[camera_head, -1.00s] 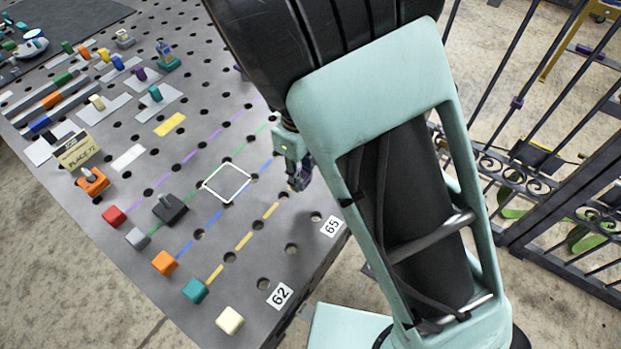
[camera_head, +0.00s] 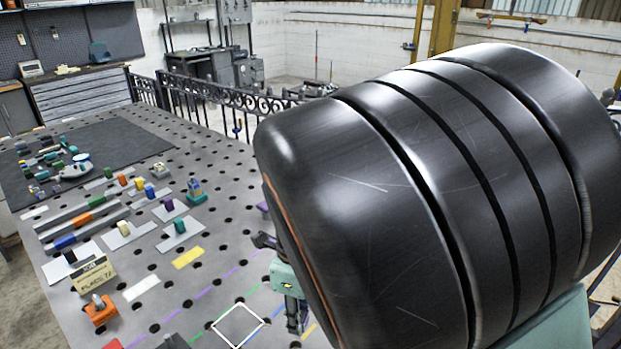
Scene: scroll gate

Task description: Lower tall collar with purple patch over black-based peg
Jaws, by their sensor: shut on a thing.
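The black-based peg (camera_head: 173,342) stands on the perforated table at the bottom edge of the view, mostly cut off. My gripper (camera_head: 296,318) hangs low, right of the peg and of the white square outline, partly behind my large black arm link. It is shut on a small dark thing between its fingers. That thing is too small and hidden to make out, and no purple patch shows clearly on it. I cannot identify the tall collar with the purple patch elsewhere with certainty; a small purple piece (camera_head: 263,208) shows at the edge of my arm.
Several coloured blocks on grey strips and a teal-based piece (camera_head: 194,190) stand farther back. A white outlined square (camera_head: 238,326) is empty. My arm hides the right side.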

